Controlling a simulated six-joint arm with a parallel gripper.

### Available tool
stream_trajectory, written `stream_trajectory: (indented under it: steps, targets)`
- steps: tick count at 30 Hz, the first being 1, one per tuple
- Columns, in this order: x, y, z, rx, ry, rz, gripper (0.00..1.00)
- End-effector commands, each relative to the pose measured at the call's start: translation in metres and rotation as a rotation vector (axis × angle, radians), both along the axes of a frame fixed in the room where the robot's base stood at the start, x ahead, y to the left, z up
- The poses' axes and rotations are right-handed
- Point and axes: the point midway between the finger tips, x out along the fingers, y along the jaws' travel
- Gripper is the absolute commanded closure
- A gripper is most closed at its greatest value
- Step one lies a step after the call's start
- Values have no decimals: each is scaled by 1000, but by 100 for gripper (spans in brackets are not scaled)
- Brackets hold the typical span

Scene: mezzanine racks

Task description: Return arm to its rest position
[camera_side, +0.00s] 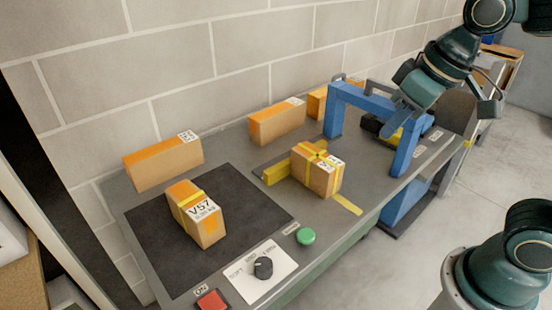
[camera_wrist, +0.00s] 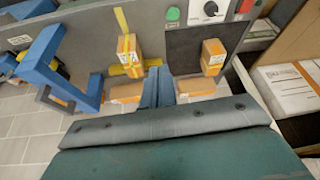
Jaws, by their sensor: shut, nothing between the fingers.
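My gripper (camera_side: 396,126) is at the upper right in the side view, raised near the blue arch on the bench. Its fingers are together and empty, and they also show side by side in the wrist view (camera_wrist: 159,76). It appears apart from the boxes; its exact gap to the blue arch is hard to tell. My arm comes in from the top right corner.
A blue arch (camera_side: 371,100) spans the bench. A taped box (camera_side: 318,174) stands mid-bench, and a box labelled V57 (camera_side: 195,217) stands on a dark mat (camera_side: 160,250). Orange-topped boxes (camera_side: 277,123) line the wall. A knob (camera_side: 263,267) and green button (camera_side: 306,236) are in front.

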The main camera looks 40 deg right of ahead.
Motion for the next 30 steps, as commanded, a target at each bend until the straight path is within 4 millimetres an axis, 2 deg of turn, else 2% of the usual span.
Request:
stream_trajectory:
  steps: [6,12,18,30]
  targets:
    - [-39,-28,0,-6,-60,-65,100]
    - [-64,-41,-6,-14,-95,-105,100]
    - [-73,-45,-9,-18,-108,-119,100]
    - [-72,-45,-8,-17,-106,-118,100]
